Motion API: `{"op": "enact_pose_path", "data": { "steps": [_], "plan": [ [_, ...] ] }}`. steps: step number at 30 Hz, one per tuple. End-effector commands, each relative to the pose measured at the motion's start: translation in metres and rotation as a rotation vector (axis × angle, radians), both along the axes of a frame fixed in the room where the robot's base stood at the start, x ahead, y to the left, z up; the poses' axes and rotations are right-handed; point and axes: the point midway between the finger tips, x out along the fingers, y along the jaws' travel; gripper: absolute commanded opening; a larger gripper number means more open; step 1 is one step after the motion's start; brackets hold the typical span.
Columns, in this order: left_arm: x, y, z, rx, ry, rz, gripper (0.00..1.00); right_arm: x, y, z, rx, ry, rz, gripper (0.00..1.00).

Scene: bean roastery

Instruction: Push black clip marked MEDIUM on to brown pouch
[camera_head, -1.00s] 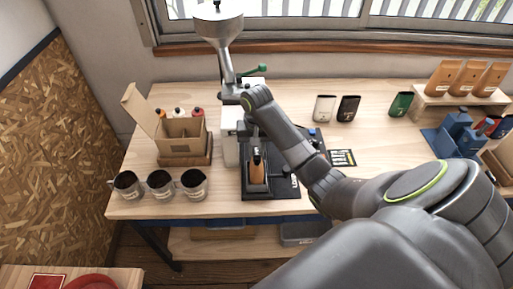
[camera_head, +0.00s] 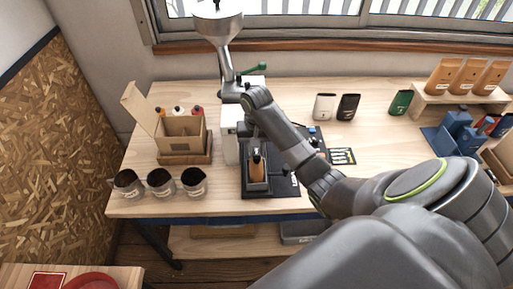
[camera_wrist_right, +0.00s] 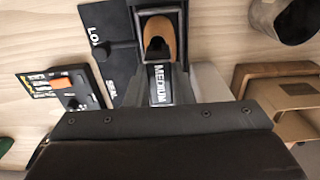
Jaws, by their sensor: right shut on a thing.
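The brown pouch (camera_head: 257,171) stands in a dark holder on the black mat at the front of the bench. Its rounded brown top (camera_wrist_right: 158,36) shows in the right wrist view, framed by the holder. My right gripper (camera_head: 256,143) is at the pouch, on its far side in the head view. It is shut on the black clip (camera_wrist_right: 160,84), whose white MEDIUM lettering faces the wrist camera. The clip lies right by the pouch's edge; I cannot tell whether they touch. The fingertips are largely hidden. My left gripper is not in view.
A grinder with a steel hopper (camera_head: 219,24) stands behind the holder. Several metal cups (camera_head: 193,183) and a cardboard box (camera_head: 184,133) are to the left. White, black and green containers stand farther back.

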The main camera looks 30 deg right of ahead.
Motion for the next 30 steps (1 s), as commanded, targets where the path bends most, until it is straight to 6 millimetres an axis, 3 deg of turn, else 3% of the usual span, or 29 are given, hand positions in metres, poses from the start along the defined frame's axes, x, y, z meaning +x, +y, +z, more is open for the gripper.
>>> {"op": "enact_pose_path", "data": {
  "steps": [30],
  "plan": [
    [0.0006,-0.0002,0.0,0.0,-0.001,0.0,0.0,0.0,0.0002,-0.0092,0.0,0.0,0.0,0.0]
  ]
}}
